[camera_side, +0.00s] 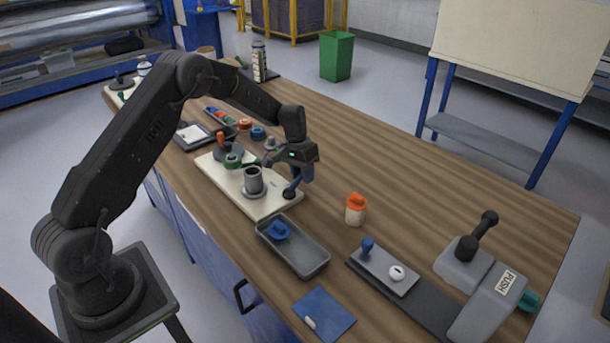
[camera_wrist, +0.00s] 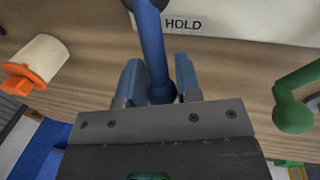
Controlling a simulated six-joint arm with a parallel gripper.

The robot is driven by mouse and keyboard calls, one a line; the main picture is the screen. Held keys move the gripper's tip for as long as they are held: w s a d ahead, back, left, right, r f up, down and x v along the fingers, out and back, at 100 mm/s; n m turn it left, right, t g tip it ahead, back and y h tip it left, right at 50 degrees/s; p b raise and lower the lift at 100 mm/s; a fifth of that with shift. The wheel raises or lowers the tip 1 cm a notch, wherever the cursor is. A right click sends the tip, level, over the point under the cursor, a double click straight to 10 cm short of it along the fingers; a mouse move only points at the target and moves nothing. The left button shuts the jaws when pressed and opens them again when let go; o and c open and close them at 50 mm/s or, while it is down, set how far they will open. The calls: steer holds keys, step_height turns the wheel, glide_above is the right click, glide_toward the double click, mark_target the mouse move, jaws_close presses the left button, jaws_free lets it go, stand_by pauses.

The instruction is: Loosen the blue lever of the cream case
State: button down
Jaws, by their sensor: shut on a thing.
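The cream case (camera_side: 225,190) lies flat on the wooden bench, with a grey cup-like fitting (camera_side: 253,182) on it. Its edge, marked HOLD, also shows at the top of the wrist view (camera_wrist: 240,28). The blue lever (camera_side: 292,190) stands at the case's near right corner. In the wrist view the blue lever (camera_wrist: 154,45) runs down to a round blue end between my fingers. My gripper (camera_side: 302,170) is over that corner, its blue fingers shut on the lever. In the wrist view my gripper (camera_wrist: 160,85) hides part of the lever's end.
An orange-capped cream jar (camera_side: 355,212) stands right of the case. A grey tray (camera_side: 307,258) holding a blue knob is in front. A grey plate (camera_side: 385,275) and a grey machine (camera_side: 490,295) are further right. A green lever (camera_wrist: 295,110) is close by in the wrist view.

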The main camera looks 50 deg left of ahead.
mark_target(286, 181)
steer(key=n, duration=0.1)
steer(key=a+n, duration=0.1)
steer(key=shift+s+a+n+t, duration=0.25)
steer(key=shift+a+n+t, duration=0.05)
steer(key=shift+n, duration=0.1)
steer(key=n, duration=0.1)
steer(key=s+a+n, duration=0.1)
steer(key=shift+a+n, duration=0.15)
steer(key=shift+n, duration=0.25)
steer(key=shift+s+a+n+t+y, duration=0.15)
steer(key=shift+s+a+n, duration=0.15)
steer(key=shift+n, duration=0.5)
steer(key=shift+s+a+n+t+y, duration=0.25)
steer(key=shift+s+n, duration=0.1)
steer(key=shift+n, duration=0.45)
steer(key=shift+s+a+n+t+y, duration=0.1)
steer(key=shift+s+a+n, duration=0.2)
steer(key=shift+n, duration=0.5)
steer(key=c, duration=0.9)
jaws_free()
steer(key=shift+o, duration=0.2)
steer(key=shift+r, duration=0.1)
step_height(286, 181, up, 14)
steer(key=s+a, duration=0.1)
steer(key=s, duration=0.1)
steer(key=shift+s+f, duration=0.15)
steer(key=shift+f, duration=0.1)
